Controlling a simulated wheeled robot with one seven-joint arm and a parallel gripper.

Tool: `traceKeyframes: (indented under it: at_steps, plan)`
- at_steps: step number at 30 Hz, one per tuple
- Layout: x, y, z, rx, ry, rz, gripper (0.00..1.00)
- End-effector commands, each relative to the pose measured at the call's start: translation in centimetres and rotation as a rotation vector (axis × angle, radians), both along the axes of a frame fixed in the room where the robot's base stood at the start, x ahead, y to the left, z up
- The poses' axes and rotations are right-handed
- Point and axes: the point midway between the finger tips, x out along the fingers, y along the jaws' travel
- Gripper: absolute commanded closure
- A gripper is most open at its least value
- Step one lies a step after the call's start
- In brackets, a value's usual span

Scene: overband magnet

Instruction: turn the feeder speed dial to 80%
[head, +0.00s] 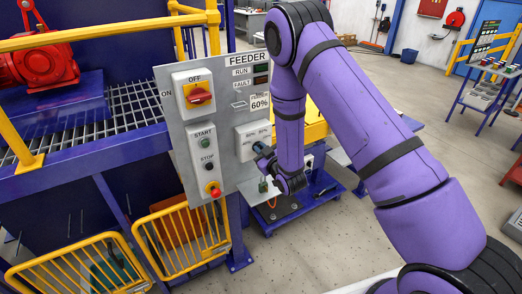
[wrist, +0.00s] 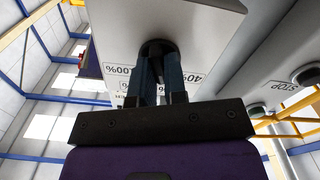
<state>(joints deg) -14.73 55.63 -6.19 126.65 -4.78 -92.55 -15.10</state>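The feeder speed dial (wrist: 157,46) is a dark round knob on a pale box (head: 250,139) low on the right of the grey FEEDER panel. Percentage marks, among them 40% and 100%, show around it in the wrist view. A label on the panel (head: 259,103) reads 60%. My gripper (head: 263,152) is at the front of the box, and its two fingers also show in the wrist view (wrist: 158,74). The fingertips lie on either side of the knob and appear closed on it. The knob's pointer is hidden by the fingers.
The same panel carries a red and yellow ON/OFF switch (head: 199,95), a START button (head: 205,143), a STOP button (head: 208,167) and a red emergency button (head: 214,190). Yellow railings (head: 180,235) stand below left. Open floor lies to the right.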

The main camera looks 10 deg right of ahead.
Motion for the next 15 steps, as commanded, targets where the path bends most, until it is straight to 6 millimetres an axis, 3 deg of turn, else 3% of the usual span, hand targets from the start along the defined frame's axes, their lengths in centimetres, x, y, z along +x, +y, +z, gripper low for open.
traceKeyframes:
  at_steps: [15]
  plan:
    - [0.01,-0.15,0.02,0.133,0.037,-0.002,1.00]
